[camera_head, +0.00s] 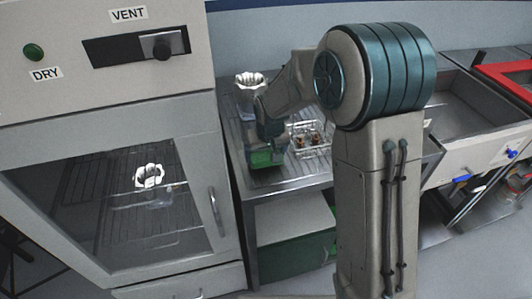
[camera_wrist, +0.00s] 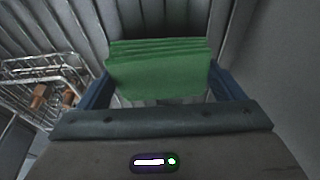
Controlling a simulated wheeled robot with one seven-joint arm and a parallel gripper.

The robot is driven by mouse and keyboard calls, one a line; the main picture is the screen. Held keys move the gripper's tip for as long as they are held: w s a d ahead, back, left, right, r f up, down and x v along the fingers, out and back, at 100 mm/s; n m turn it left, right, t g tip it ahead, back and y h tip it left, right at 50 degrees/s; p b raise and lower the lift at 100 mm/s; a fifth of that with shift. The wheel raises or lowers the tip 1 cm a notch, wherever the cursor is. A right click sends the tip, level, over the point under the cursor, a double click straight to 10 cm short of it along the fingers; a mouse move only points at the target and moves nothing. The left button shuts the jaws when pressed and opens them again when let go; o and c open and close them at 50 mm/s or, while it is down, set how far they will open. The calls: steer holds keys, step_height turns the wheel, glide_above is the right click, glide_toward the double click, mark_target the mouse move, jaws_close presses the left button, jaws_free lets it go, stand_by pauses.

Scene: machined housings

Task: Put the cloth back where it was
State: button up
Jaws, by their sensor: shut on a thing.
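The green cloth (camera_wrist: 160,72) is a folded stack of layers, seen between the two blue fingers of my gripper (camera_wrist: 165,88) in the wrist view. My gripper is shut on it. In the head view the cloth (camera_head: 262,158) shows at the end of my gripper (camera_head: 268,150), over the front part of the ribbed metal draining surface (camera_head: 290,177). I cannot tell whether the cloth touches that surface. Part of the cloth is hidden by the gripper.
A wire basket (camera_head: 311,140) with brown parts stands right of my gripper. A white machined housing (camera_head: 250,82) stands behind it. Left is a drying cabinet (camera_head: 226,180) with another housing (camera_head: 149,177) behind its glass door. A sink (camera_head: 470,105) lies right; a green crate (camera_head: 290,262) sits below.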

steer(key=shift+f, duration=0.45)
steer(key=shift+f, duration=0.15)
steer(key=o, duration=0.7)
steer(key=shift+r, duration=0.3)
steer(key=b+v, duration=0.1)
steer(key=v, duration=1.1)
steer(key=shift+s+d+f, duration=0.1)
steer(key=shift+s+d, duration=0.05)
